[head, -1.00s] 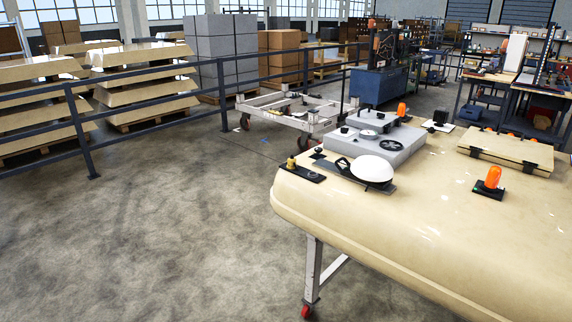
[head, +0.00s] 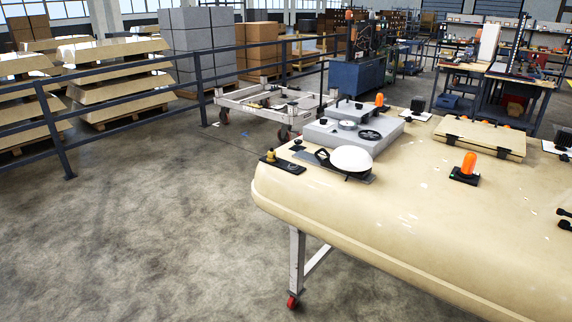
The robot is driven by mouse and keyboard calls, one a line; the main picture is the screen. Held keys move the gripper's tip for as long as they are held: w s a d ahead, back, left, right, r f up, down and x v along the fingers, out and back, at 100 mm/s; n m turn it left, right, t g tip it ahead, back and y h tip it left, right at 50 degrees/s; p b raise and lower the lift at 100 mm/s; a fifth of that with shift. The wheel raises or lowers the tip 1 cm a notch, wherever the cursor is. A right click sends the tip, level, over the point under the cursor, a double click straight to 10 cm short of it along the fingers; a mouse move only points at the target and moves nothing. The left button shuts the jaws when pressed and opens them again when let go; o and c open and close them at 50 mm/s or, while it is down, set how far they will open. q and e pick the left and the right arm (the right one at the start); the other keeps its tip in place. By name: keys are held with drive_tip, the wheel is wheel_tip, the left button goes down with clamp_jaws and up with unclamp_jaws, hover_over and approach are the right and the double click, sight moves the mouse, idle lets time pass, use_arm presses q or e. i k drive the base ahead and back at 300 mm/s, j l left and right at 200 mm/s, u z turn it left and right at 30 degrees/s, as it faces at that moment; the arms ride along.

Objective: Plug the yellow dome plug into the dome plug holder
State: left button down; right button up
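A small yellow plug (head: 270,156) with a dark base stands upright at the near end of a narrow black plate (head: 288,167), at the left end of the cream roof panel (head: 400,225). A small black knob (head: 296,145) is just behind it. A white dome (head: 351,159) sits to the right on a dark grey plate (head: 328,169), with a black ring-shaped part at its left side. I cannot tell for sure which part is the dome plug holder, nor whether the yellow plug is seated in anything. Neither of my grippers is in view.
The panel rests on a trolley with a wheeled leg (head: 297,265). A grey box unit (head: 350,138), orange beacon (head: 468,164) and beige case (head: 480,138) stand on it. Unclear black parts (head: 564,217) show at the right edge. Open floor (head: 150,220) lies left, before a railing (head: 120,107).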

sight(271, 153)
drive_tip(key=i+j, duration=0.25)
drive_tip(key=i, duration=0.35)
drive_tip(key=i+j+u, duration=0.15)
drive_tip(key=i+j, duration=0.15)
drive_tip(key=i, duration=0.3)
drive_tip(key=i+j, duration=0.15)
drive_tip(key=i, duration=0.5)
drive_tip(key=i+j+u, duration=0.15)
drive_tip(key=i, duration=0.45)
